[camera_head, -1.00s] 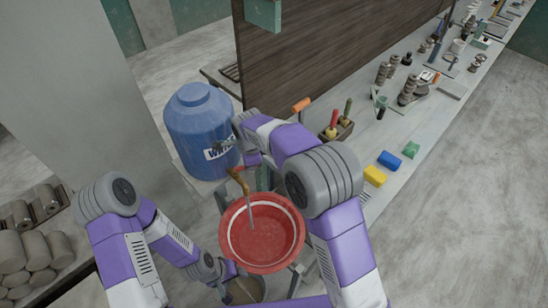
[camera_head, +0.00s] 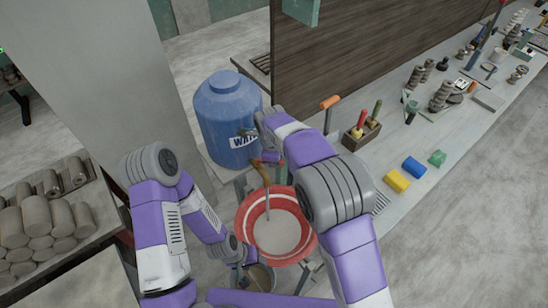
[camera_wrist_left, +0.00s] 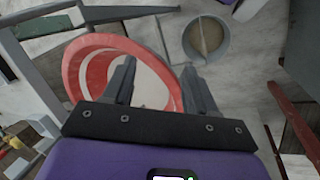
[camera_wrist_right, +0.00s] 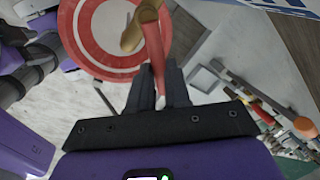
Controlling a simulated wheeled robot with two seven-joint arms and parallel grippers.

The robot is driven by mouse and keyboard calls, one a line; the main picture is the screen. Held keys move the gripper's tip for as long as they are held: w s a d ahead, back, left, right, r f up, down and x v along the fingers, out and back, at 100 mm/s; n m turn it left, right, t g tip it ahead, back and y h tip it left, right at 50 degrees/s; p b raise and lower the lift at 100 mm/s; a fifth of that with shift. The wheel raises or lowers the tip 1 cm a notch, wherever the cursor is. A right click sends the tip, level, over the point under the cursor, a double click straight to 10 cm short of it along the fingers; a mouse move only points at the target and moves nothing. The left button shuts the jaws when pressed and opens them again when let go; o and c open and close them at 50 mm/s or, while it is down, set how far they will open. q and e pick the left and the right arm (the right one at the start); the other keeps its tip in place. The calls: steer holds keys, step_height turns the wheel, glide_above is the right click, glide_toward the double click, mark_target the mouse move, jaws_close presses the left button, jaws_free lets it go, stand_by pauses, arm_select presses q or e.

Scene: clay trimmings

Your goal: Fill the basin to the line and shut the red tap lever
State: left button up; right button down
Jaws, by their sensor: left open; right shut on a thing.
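The red basin (camera_head: 248,237) stands under the brass tap (camera_head: 264,178) of the blue water barrel (camera_head: 228,110). A thin stream runs from the tap into the basin. Grey water (camera_head: 280,232) covers the basin's bottom, with a red band showing between its edge and the white line. My right gripper (camera_wrist_right: 152,85) is shut on the red tap lever (camera_wrist_right: 154,48), which points toward it; in the head view the arm hides much of this. My left gripper (camera_wrist_left: 160,82) is open and empty, low beside the basin, whose rim (camera_wrist_left: 85,50) shows behind its fingers.
A bucket (camera_wrist_left: 207,37) of brownish contents stands low beside the basin. The bench at right holds a wooden tool box (camera_head: 360,134), a yellow block (camera_head: 397,181), a blue block (camera_head: 414,167) and a green block (camera_head: 437,158). Clay rolls (camera_head: 40,222) fill a shelf at left.

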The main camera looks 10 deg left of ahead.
steer(key=c, duration=1.1)
jaws_free()
steer(key=shift+r, duration=0.1)
steer(key=r, duration=0.2)
steer(key=s+r, duration=0.1)
steer(key=r, duration=0.4)
steer(key=shift+s+r, duration=0.2)
steer(key=shift+s, duration=0.05)
